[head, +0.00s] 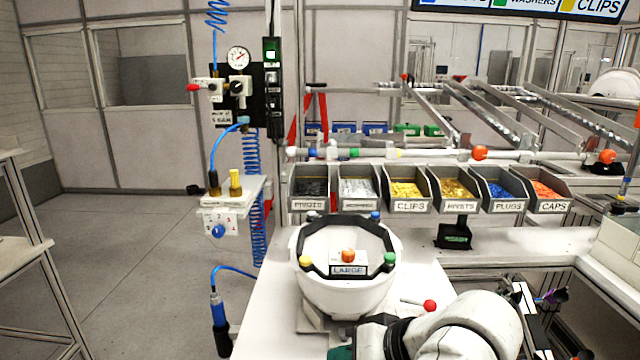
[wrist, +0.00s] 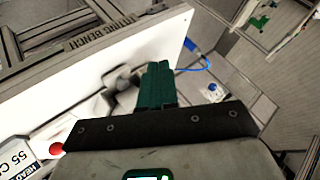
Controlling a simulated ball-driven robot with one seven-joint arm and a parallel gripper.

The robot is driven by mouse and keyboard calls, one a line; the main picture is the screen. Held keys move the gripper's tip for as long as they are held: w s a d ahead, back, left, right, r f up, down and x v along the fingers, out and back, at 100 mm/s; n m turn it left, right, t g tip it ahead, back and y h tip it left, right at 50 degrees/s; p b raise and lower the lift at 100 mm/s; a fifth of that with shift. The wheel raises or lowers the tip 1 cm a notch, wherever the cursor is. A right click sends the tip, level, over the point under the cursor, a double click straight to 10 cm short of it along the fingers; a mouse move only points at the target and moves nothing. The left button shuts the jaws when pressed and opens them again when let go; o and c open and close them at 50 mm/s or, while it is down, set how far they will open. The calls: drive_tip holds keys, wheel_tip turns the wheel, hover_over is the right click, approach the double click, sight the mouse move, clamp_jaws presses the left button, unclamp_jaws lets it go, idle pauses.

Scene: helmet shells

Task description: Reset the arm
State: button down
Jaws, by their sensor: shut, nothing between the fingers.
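My arm comes in at the bottom of the head view, bent low over the front of the white bench (head: 268,318). My gripper (wrist: 157,84) shows in the wrist view with its green fingers together and nothing between them. Only a bit of green at its end shows in the head view (head: 341,353), at the bottom edge. A white helmet shell (head: 345,290) sits on a stand on the bench, just beyond my arm. A dark frame with coloured knobs and a LARGE label lies in its opening.
A red ball-topped lever (head: 429,306) stands close beside my arm. A row of labelled parts bins (head: 409,190) lines the back. A blue-handled tool (head: 217,310) hangs on a coiled hose at the left bench edge. Open floor (head: 130,270) lies to the left.

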drive_tip(key=s+d+f+m+h, duration=0.1)
drive_tip(key=s+d+f, duration=0.25)
drive_tip(key=f, duration=0.25)
drive_tip(key=s+d+f+h, duration=0.1)
drive_tip(key=s+d+f, duration=0.25)
drive_tip(key=f, duration=0.25)
drive_tip(key=s+d+f+g+h, duration=0.2)
drive_tip(key=s+d+f, duration=0.5)
drive_tip(key=s, duration=0.4)
drive_tip(key=s+d+f+g+h, duration=0.2)
drive_tip(key=s+d+f+h, duration=0.1)
drive_tip(key=s+d+f, duration=0.5)
drive_tip(key=s+d, duration=0.2)
drive_tip(key=s, duration=0.2)
drive_tip(key=shift+g+h, duration=0.3)
drive_tip(key=shift+h, duration=0.1)
